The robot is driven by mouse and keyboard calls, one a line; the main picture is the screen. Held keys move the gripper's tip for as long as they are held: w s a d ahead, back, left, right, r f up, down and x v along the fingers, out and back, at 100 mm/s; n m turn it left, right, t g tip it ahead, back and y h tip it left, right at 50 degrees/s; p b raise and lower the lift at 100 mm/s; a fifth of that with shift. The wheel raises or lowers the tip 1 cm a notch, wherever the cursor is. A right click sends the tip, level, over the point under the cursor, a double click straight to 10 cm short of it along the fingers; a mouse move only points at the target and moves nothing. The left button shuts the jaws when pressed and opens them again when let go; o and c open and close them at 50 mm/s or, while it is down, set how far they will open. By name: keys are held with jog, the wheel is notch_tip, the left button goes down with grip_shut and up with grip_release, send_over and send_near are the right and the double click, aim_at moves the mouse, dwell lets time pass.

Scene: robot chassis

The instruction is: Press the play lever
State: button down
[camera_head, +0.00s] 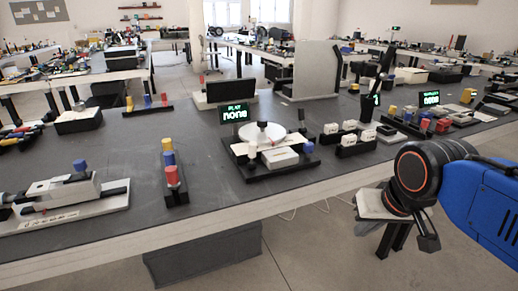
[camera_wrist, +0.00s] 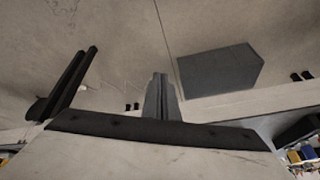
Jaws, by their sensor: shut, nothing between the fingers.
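The play station (camera_head: 266,168) stands on the dark table in the middle of the head view. It has a black base, a round white disc (camera_head: 258,134) and a small green-lit screen (camera_head: 235,114) reading "PLAY none". My gripper (camera_head: 392,244) is shut and empty, beyond the table's front edge, right of and apart from the station. It also shows in the wrist view (camera_wrist: 161,98).
White-topped blocks (camera_head: 349,138) stand right of the station. A black rack with red, yellow and blue pegs (camera_head: 174,180) stands to its left, with a grey device (camera_head: 66,190) farther left. A dark panel (camera_head: 231,91) stands behind. The tabletop (camera_head: 215,205) in front is clear.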

aim_at(252, 150)
jog(key=w+a+r+m+y, duration=0.1)
jog(key=w+a+r+m, duration=0.3)
jog(key=w+a+r, duration=0.3)
jog(key=w+a+r+m+y, duration=0.1)
jog(key=w+a+r+m, duration=0.3)
jog(key=w+a+r, duration=0.3)
jog(key=a+r, duration=0.3)
jog(key=r, duration=0.1)
jog(key=shift+a+r+m, duration=0.15)
jog(key=shift+r+m, duration=0.15)
jog(key=shift+r, duration=0.05)
jog(key=shift+f, duration=0.1)
jog(key=w+a+f, duration=0.4)
jog(key=w+f, duration=0.3)
jog(key=f, duration=0.1)
jog(key=shift+a, duration=0.2)
